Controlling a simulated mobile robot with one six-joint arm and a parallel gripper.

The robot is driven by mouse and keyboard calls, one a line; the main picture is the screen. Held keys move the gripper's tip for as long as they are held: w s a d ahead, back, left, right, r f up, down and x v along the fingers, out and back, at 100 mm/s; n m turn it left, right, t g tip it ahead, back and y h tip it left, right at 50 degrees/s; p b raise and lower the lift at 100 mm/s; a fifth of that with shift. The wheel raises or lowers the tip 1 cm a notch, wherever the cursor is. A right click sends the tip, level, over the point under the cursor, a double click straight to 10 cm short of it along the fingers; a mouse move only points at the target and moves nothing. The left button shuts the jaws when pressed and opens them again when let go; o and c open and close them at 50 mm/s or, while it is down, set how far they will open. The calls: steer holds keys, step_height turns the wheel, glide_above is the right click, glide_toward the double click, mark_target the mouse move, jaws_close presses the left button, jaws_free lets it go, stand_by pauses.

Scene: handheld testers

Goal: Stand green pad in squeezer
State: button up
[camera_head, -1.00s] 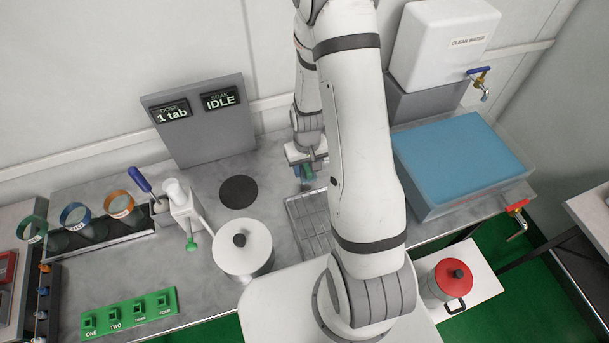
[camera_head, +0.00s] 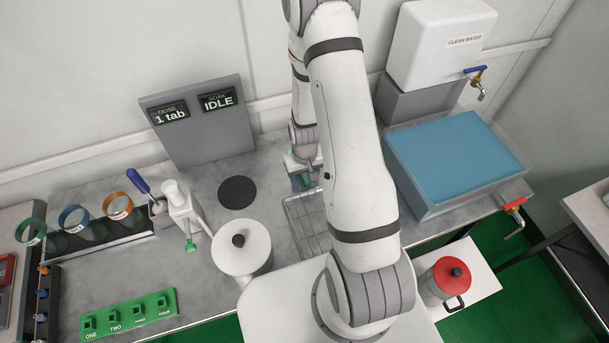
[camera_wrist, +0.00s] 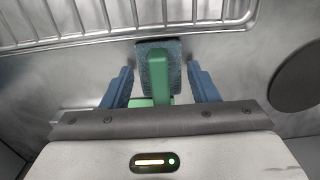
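The green pad, a green stem with a grey-blue face, shows between my fingers in the wrist view (camera_wrist: 158,66). In the head view only a small green part of it shows near the rack's back edge. My gripper (camera_wrist: 160,88) has two blue fingers, one on each side of the pad, with narrow gaps visible on both sides. It also shows in the head view (camera_head: 301,178), partly hidden by my arm.
A wire rack (camera_head: 307,222) lies close to my gripper. A dark disc (camera_head: 238,192) and a white lidded pot (camera_head: 241,250) are to its left. A blue-topped basin (camera_head: 455,160) stands right. A green numbered holder (camera_head: 130,315) is front left.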

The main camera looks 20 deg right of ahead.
steer(key=shift+o, duration=0.8)
